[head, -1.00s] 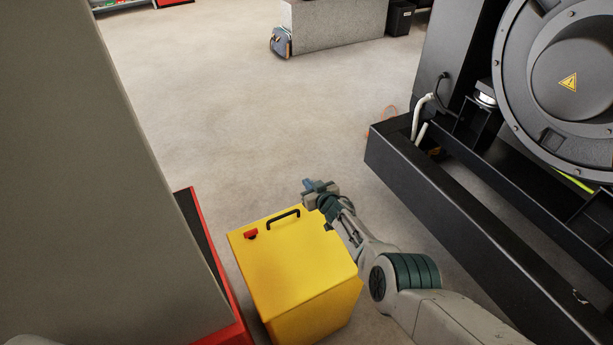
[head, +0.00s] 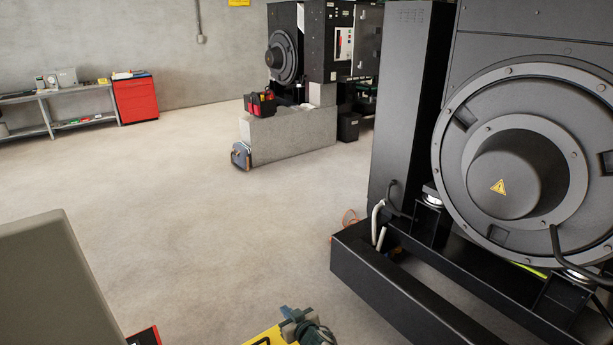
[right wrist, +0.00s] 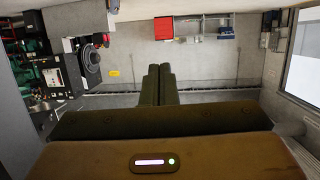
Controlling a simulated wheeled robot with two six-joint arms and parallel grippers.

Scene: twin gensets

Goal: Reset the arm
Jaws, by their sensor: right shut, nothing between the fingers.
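My right gripper (head: 290,315) shows at the bottom edge of the head view, over the yellow box (head: 262,338), of which only a corner shows. In the right wrist view its two dark fingers (right wrist: 158,85) lie together with nothing between them. The rest of my right arm is cut off below the head view. My left gripper does not show in any view.
A large black genset (head: 420,120) on a black base frame (head: 385,290) stands at the right. A second genset (head: 330,40) stands farther back behind a concrete block (head: 295,135). A red cabinet (head: 136,98) and grey shelf (head: 85,90) line the wall. The middle floor is clear.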

